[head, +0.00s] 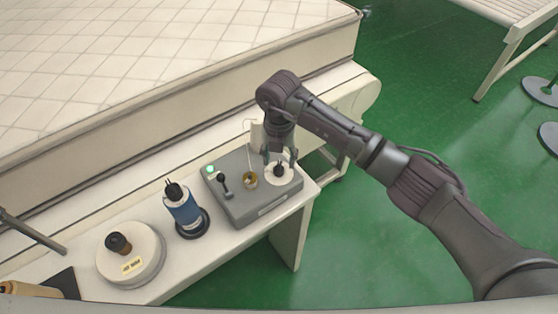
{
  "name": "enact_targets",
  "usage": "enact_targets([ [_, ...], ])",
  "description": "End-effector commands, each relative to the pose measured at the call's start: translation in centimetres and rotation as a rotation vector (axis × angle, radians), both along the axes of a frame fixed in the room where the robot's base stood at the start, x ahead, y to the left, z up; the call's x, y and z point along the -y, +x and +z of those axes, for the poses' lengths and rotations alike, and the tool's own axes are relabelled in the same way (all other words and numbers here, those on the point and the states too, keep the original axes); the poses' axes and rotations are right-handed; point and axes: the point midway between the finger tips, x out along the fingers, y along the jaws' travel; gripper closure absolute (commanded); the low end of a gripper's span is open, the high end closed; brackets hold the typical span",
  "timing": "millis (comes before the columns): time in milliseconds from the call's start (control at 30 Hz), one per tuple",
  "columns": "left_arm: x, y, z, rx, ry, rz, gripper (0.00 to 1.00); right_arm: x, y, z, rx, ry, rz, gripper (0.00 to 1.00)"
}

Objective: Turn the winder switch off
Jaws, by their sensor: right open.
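A grey box (234,197), which looks like the winder, sits on the white bench. On its top are a green lit button (210,169), a small black lever switch (223,182), a brass-coloured round part (250,180) and a white disc with a black knob (279,171). My right gripper (280,160) points down just above the white disc, at the box's right end. It is open, with its fingers around or just above the black knob; contact cannot be told. The lever lies to the left of the gripper.
A blue spool (184,212) stands left of the box, and a white round spool (146,262) lies further left on the bench (92,289). A quilted mattress (130,50) lies behind. Green floor (400,80) is open to the right, with a white slatted frame (510,20) beyond.

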Motion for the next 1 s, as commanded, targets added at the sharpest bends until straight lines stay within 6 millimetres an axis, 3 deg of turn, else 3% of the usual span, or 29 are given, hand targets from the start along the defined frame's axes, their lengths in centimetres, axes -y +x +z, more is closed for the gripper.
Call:
enact_targets([
  [233,0.0,0.0,0.9,0.0,0.0,0.0,0.6,-0.1,0.0,-2.9,0.0,0.001,0.001,0.44],
  [600,0.0,0.0,0.9,0.0,0.0,0.001,0.6,-0.1,0.0,-3.4,0.0,0.002,0.002,0.46],
  [900,-0.1,0.0,0.9,0.0,0.001,0.001,0.6,-0.1,0.0,-3.4,0.001,0.002,0.002,0.96],
  [1000,-0.1,0.0,0.8,0.0,0.001,0.001,0.6,-0.1,0.0,-3.4,0.001,0.002,0.002,1.0],
])
